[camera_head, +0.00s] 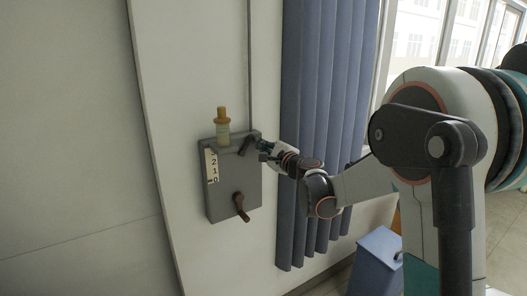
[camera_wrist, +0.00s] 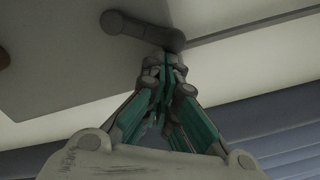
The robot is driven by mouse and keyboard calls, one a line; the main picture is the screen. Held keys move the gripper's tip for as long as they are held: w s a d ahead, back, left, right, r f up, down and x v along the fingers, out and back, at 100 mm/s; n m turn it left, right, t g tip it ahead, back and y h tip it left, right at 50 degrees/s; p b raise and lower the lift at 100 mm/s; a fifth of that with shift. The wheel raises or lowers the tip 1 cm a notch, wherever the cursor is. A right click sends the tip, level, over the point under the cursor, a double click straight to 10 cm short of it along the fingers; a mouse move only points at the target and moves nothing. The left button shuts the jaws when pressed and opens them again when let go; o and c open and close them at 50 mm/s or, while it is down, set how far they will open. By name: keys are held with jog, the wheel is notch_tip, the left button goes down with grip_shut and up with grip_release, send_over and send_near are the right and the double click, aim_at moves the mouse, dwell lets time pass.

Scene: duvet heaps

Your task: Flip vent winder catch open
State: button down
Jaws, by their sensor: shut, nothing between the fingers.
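A grey winder box (camera_head: 228,185) is fixed to the wall in the head view, with a number strip on its left edge. A dark catch lever (camera_head: 249,144) sits at its upper right and slants down to the left. The catch also shows at the top of the wrist view (camera_wrist: 135,26). My gripper (camera_head: 264,148) is at the right end of the catch. In the wrist view my gripper (camera_wrist: 167,58) is shut with nothing between its fingers. Its tips are at the catch's right end; whether they touch cannot be told.
A dark crank handle (camera_head: 241,207) is low on the box front. A wooden-topped bottle-shaped thing (camera_head: 222,127) stands at the box top. A blue curtain (camera_head: 325,110) hangs close to the right. A blue bin (camera_head: 377,258) stands below.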

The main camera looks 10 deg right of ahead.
jog(key=shift+s+a+r+n, duration=0.1)
jog(key=shift+a+r+n, duration=0.25)
jog(key=shift+r+n, duration=0.35)
dwell(0.5)
